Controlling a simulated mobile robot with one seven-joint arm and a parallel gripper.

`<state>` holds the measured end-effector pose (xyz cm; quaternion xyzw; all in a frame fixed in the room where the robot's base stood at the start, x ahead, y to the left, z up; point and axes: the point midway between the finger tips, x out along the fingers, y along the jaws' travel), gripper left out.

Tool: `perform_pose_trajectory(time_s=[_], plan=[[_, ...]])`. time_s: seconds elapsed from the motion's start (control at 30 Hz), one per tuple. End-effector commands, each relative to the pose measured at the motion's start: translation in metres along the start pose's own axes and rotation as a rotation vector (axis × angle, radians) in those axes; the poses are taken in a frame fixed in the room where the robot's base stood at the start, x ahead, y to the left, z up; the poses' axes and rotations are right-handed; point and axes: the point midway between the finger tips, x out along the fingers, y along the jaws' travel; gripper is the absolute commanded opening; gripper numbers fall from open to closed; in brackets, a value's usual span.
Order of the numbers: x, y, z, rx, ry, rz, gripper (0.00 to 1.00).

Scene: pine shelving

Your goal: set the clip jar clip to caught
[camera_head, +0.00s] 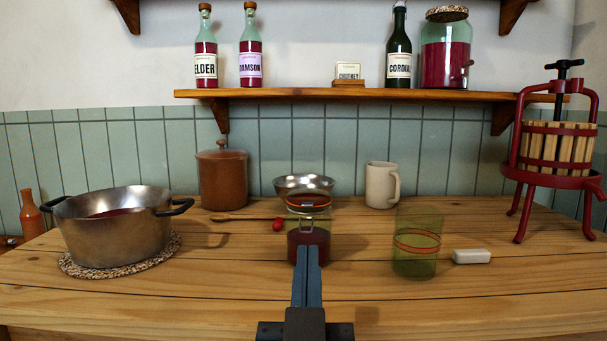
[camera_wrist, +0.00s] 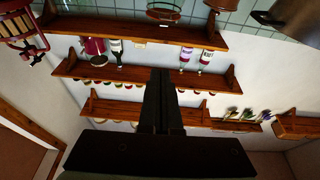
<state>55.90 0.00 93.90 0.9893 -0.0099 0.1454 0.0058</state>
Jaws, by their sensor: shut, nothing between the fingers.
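The clip jar (camera_head: 309,241) stands upright in the middle of the table, clear glass with dark red contents and an orange-red seal under its lid (camera_head: 308,200). Its metal clip (camera_head: 306,225) shows at the front, just above my fingertips; I cannot tell whether it is caught. My gripper (camera_head: 307,250) is shut and empty, its fingers pointing at the jar's front and hiding part of its lower body. I cannot tell whether they touch the jar. In the wrist view my gripper (camera_wrist: 161,72) also shows shut, with nothing between the fingers.
A greenish glass (camera_head: 415,255) with an orange band and a pale block (camera_head: 471,256) stand right of the jar. A steel pot (camera_head: 115,235) is at left. A metal bowl (camera_head: 304,184) and a mug (camera_head: 381,187) are behind. A red press (camera_head: 520,190) stands at right.

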Motion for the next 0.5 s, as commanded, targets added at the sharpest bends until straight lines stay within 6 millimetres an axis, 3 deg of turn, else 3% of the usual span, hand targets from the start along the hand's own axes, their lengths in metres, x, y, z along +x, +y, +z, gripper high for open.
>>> perform_pose_trajectory(time_s=[0.03, 0.5], plan=[[0.008, 0.000, -0.014, 0.000, -0.024, 0.001, 0.00], [0.034, 0.000, -0.034, 0.003, -0.225, 0.010, 0.00]])
